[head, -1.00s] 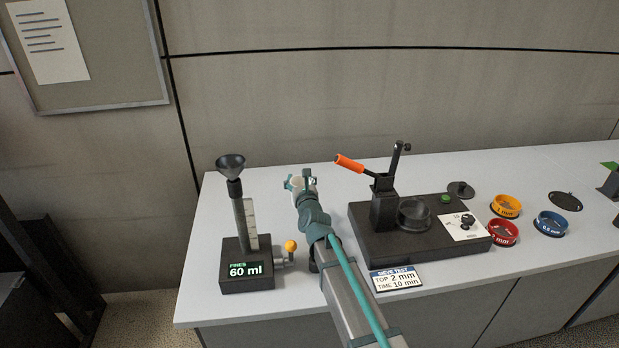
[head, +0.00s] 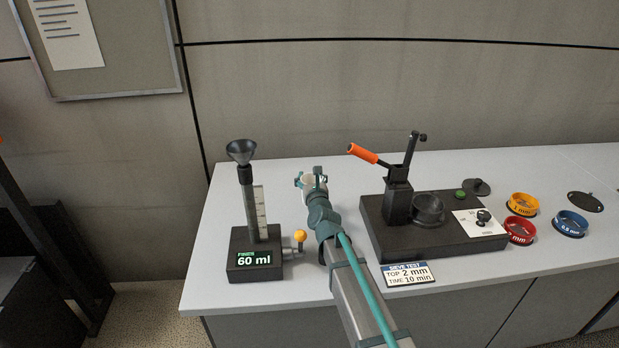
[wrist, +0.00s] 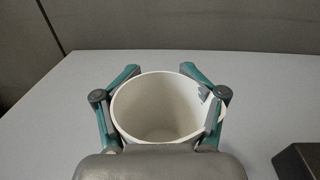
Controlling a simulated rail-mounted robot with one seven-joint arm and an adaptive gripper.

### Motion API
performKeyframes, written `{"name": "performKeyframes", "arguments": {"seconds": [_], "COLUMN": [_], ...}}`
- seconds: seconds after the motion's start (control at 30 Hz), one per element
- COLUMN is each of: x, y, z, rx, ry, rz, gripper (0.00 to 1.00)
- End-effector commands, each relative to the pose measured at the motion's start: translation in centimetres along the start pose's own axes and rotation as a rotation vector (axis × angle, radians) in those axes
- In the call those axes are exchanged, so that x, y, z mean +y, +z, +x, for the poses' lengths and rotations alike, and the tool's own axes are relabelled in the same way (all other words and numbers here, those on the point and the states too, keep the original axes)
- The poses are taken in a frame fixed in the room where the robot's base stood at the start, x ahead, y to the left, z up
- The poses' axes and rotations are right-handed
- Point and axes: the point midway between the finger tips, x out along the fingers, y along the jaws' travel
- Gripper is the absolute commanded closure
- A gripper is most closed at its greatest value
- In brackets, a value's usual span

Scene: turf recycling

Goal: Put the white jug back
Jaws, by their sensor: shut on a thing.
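The white jug (wrist: 160,108) is between the two fingers of my gripper (wrist: 161,100) in the wrist view. My gripper is shut on it, with a finger at each side. The jug looks upright, and its inside shows empty. In the head view the jug (head: 309,186) is small and mostly hidden behind my gripper (head: 311,182). It is over the bench between the fines gauge and the sieve machine. I cannot tell whether its base touches the bench.
The fines gauge (head: 255,240) with a funnel and a 60 ml display stands left. The black sieve machine (head: 375,235) with an orange-handled lever is right. Yellow (head: 522,205), red (head: 519,231) and blue (head: 570,223) sieve rings lie farther right. The bench (head: 215,215) is clear behind the jug.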

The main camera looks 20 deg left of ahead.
Motion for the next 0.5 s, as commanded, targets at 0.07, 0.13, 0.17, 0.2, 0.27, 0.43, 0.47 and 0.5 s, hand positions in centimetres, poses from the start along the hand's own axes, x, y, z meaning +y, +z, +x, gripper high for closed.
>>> {"name": "performKeyframes", "arguments": {"seconds": [0.07,0.13,0.17,0.2,0.27,0.43,0.47,0.5], "x": [0.0,0.0,0.0,0.0,0.0,0.0,0.0,0.0], "y": [-1.1,-1.7,-1.9,-2.2,-2.7,-4.0,-4.1,-4.4], "z": [0.0,0.0,0.0,0.0,0.0,0.0,0.0,0.0], "rx": [-0.001,-0.001,-0.001,-0.001,0.000,0.000,0.000,0.000], "ry": [0.000,0.000,0.000,0.000,0.000,0.000,0.000,0.000], "rz": [0.000,-0.002,-0.002,-0.001,0.000,0.000,0.000,0.000], "gripper": [0.78,0.78,0.78,0.78,0.78,0.78,0.78,0.78]}}
